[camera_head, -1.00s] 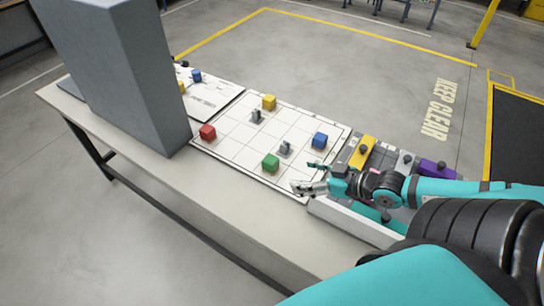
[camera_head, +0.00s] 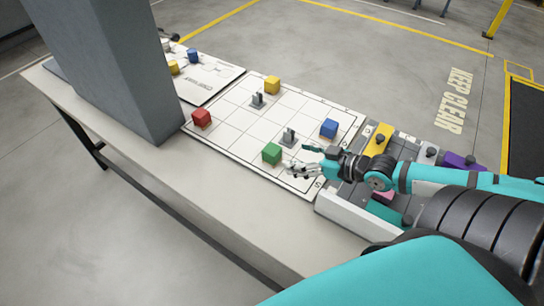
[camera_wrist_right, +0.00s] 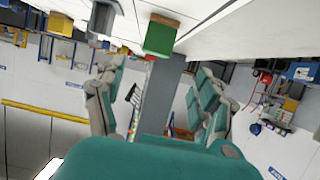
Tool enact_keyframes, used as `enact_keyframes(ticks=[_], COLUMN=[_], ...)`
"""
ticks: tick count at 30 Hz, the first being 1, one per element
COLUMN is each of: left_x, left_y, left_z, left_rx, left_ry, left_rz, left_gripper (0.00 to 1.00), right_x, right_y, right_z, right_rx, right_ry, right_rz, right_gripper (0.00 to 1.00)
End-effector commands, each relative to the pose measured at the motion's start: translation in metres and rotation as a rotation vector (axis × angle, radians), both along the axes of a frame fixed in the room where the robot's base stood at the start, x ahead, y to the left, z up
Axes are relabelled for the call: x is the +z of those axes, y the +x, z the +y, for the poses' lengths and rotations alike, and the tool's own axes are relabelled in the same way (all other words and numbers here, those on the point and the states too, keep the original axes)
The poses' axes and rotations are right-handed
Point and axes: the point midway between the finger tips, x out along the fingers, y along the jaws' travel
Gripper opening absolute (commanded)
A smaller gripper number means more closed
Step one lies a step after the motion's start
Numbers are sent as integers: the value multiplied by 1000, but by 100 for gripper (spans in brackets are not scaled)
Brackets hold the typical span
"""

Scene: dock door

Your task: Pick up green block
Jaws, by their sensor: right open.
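The green block (camera_head: 271,153) sits on the white gridded board (camera_head: 228,140), near its front edge. My right gripper (camera_head: 299,159) is open and empty, just right of the green block and apart from it. In the right wrist view, the green block (camera_wrist_right: 160,36) shows at the top, above and beyond the gap between the spread fingers of my right gripper (camera_wrist_right: 157,92). My left gripper is not in view.
A grey peg piece (camera_head: 289,138) stands close behind the green block. A blue block (camera_head: 328,128), red block (camera_head: 201,117) and yellow block (camera_head: 272,85) also sit on the board. A tall grey column (camera_head: 125,65) stands at left. A tray (camera_head: 352,217) lies under my right arm.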

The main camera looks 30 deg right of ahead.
Motion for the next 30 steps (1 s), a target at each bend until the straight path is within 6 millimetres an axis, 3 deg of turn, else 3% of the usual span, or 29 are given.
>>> enact_keyframes(ticks=[15,25,30], left_x=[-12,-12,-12], left_y=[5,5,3], left_z=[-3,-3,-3], left_rx=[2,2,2], left_ry=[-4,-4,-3], left_rz=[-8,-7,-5], left_gripper=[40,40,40], right_x=[-25,-33,-39], right_y=[62,79,100], right_z=[25,32,36], right_rx=[0,1,0], right_ry=[3,1,2], right_rz=[-4,-2,-3], right_gripper=[71,71,71])
